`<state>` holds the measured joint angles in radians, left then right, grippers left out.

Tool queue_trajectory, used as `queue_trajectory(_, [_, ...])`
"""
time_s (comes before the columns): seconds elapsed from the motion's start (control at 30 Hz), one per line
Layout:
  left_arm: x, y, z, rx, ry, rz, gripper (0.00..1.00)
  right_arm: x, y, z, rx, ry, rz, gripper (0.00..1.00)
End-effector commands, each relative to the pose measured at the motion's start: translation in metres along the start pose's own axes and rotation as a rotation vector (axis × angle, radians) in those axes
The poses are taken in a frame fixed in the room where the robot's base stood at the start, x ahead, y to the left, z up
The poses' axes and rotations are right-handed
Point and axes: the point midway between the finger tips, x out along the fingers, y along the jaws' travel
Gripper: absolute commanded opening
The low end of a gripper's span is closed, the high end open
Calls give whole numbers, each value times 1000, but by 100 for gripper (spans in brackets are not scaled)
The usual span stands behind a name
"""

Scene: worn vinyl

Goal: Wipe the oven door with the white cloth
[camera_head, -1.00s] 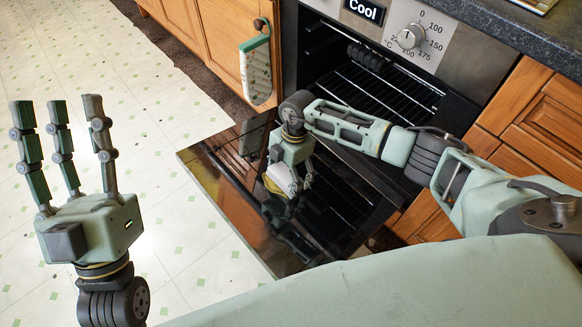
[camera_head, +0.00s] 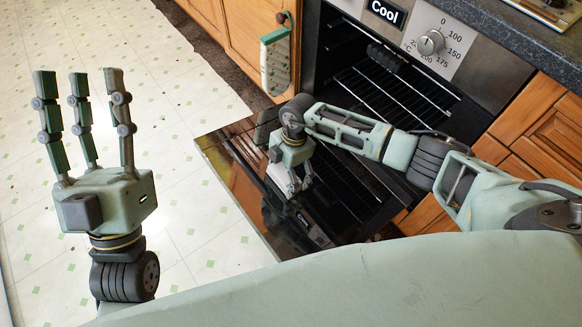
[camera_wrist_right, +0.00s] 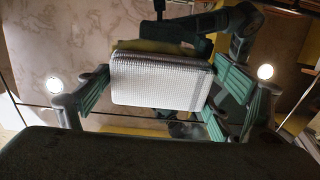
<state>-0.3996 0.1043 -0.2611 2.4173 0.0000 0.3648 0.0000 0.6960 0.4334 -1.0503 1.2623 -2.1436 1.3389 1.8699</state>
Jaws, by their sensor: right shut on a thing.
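The oven door (camera_head: 232,160) is folded down open, its dark glossy inner face up, in the head view. My right gripper (camera_head: 291,188) is over the middle of the door, pointing down, shut on the white cloth (camera_head: 280,178), which is mostly hidden by the fingers there. In the right wrist view the cloth (camera_wrist_right: 160,78) is a white, woven-textured pad between the green fingers, with a yellow part behind it. Whether it touches the glass is hard to tell. My left gripper (camera_head: 88,125) is raised over the floor at the left, fingers up, spread open and empty.
The oven cavity with wire racks (camera_head: 385,100) is open behind the door. Wooden drawers (camera_head: 545,130) are at the right under a dark worktop (camera_head: 550,40). The tiled floor (camera_head: 180,60) at left is clear.

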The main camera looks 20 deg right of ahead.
Motion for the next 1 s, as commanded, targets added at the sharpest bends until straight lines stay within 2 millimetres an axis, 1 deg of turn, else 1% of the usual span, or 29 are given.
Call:
queue_trajectory(0.03, [4,0,-4,0,0,0,40,-2,0,-7,-2,2,-1,64])
queue_trajectory(0.17, [7,0,-7,0,0,0,40,-1,-1,-15,0,1,-2,64])
queue_trajectory(0.4, [6,0,-6,0,0,0,40,1,0,-16,0,0,-1,64])
queue_trajectory(0.57, [8,0,-8,0,0,0,40,-2,0,-16,0,0,0,64])
queue_trajectory(1.0, [33,0,-32,0,0,0,40,-37,0,-17,0,0,0,64])
